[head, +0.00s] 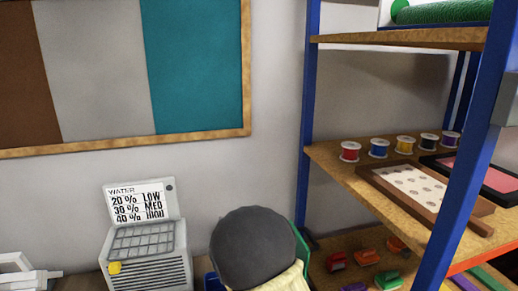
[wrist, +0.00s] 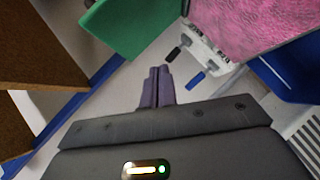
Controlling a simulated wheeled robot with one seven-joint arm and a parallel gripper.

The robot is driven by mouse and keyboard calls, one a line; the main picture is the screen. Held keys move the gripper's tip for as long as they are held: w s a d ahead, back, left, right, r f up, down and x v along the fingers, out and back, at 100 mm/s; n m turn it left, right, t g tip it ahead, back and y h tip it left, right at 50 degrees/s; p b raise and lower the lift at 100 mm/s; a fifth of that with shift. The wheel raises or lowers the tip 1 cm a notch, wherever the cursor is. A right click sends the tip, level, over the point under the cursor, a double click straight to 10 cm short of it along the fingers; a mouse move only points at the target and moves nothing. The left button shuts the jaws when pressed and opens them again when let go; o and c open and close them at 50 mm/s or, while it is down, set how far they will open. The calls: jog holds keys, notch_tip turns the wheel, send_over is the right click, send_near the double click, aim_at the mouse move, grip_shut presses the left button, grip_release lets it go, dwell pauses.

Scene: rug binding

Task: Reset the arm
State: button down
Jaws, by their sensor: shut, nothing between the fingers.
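My gripper (wrist: 155,88) shows in the wrist view with its two dark fingers together and nothing between them. The fingers point toward a light grey surface, with free space around the tips. A green panel (wrist: 130,25) lies beyond them at the upper left. A white device (wrist: 208,38) with a black and a blue tab is at the upper right, next to a pink textured piece (wrist: 245,22). The gripper's fingers are not seen in the head view.
In the head view a blue-posted shelf unit (head: 458,165) at the right holds several thread spools (head: 379,148) and a wooden tray (head: 425,188). Coloured clips (head: 367,257) lie on the lower shelf. A grey machine with a WATER label (head: 140,203) stands at lower left. A board (head: 195,65) hangs above.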

jog(key=s+d+m+g+y, duration=0.2)
jog(key=s+d+m+g, duration=0.2)
jog(key=s, duration=0.8)
jog(key=s+d+m+g+y, duration=0.2)
jog(key=s+d+m+g, duration=0.3)
jog(key=s, duration=0.7)
jog(key=d+g, duration=0.1)
jog(key=d, duration=0.1)
jog(key=shift+d+r+y, duration=0.3)
jog(key=shift+r, duration=0.1)
